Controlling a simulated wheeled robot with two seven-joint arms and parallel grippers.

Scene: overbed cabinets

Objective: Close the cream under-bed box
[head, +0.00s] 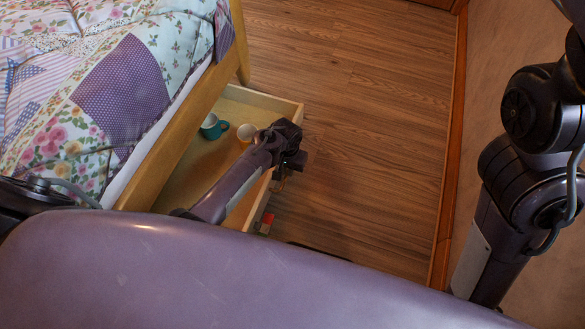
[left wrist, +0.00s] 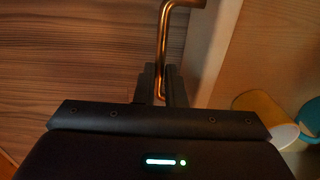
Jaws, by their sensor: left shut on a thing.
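The cream under-bed box (head: 272,101) stands pulled out from beneath the bed, its open top showing. Its pale front panel and rim also show in the left wrist view (left wrist: 214,50). A copper-coloured bar handle (left wrist: 164,45) is on its front. My left gripper (left wrist: 160,88) is shut on the lower part of this handle. In the head view the left gripper (head: 282,176) is at the box's outer front, and my arm reaches across the box and hides part of it. My right arm shows at the right; its gripper is out of view.
A teal cup (head: 212,127) and a yellow and white cup (head: 246,132) are inside the box. The bed (head: 120,90) with its wooden side rail (head: 190,125) is at the left. Wooden floor (head: 370,130) is clear to the right, up to the wall's skirting (head: 450,160).

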